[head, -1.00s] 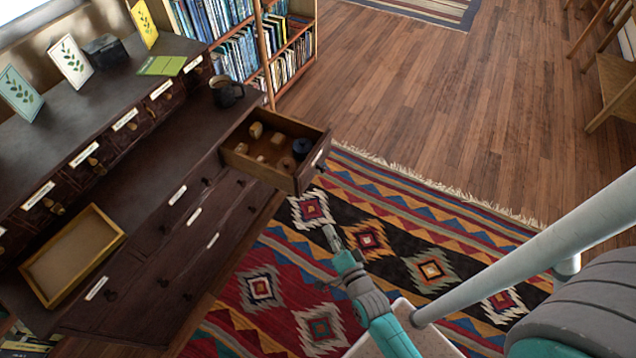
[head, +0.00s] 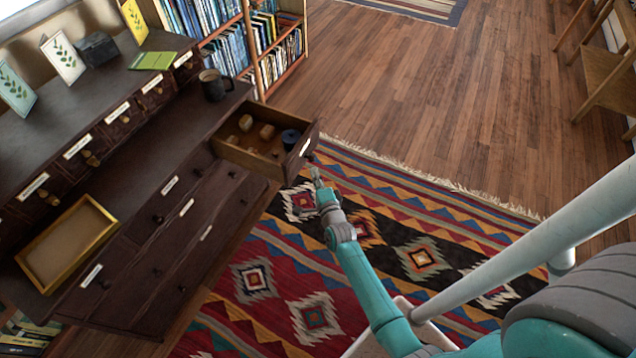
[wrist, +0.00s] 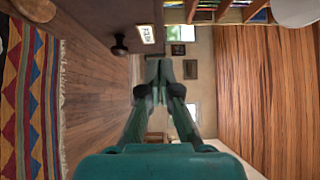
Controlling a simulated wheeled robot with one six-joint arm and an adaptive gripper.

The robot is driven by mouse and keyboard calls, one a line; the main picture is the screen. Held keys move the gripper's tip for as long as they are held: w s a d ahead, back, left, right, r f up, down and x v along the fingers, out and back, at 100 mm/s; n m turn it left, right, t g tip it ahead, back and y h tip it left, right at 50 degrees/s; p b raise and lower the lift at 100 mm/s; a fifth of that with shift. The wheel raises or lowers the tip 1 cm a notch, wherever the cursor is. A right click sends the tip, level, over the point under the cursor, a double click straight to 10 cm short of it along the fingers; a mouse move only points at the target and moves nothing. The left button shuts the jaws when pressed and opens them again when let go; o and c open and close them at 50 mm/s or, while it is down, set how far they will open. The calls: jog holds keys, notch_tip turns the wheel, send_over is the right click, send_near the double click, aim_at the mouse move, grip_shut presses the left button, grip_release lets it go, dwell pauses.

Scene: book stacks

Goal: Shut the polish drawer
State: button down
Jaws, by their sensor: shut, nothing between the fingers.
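The drawer (head: 292,167) at the right end of the dark wooden dresser is pulled out. It holds several small wooden pieces (head: 246,123) and a dark round tin or spool (head: 290,137). Its front carries a pale label and a dark knob. In the wrist view, the drawer front (wrist: 95,20), knob (wrist: 119,46) and label (wrist: 146,34) appear at upper left; I cannot read the label surely. My gripper (head: 316,174) is shut and empty, just outside the drawer front near the knob. Its closed fingers show in the wrist view (wrist: 159,68), apart from the knob.
The dresser (head: 150,215) has several closed drawers. A dark mug (head: 214,86) stands on its ledge behind the open drawer, and an empty yellow-edged tray (head: 68,243) lies at left. A bookcase (head: 255,50) stands behind.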

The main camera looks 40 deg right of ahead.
aim_at(297, 152)
jog(key=shift+w+d, duration=0.2)
jog(key=shift+w, duration=3.65)
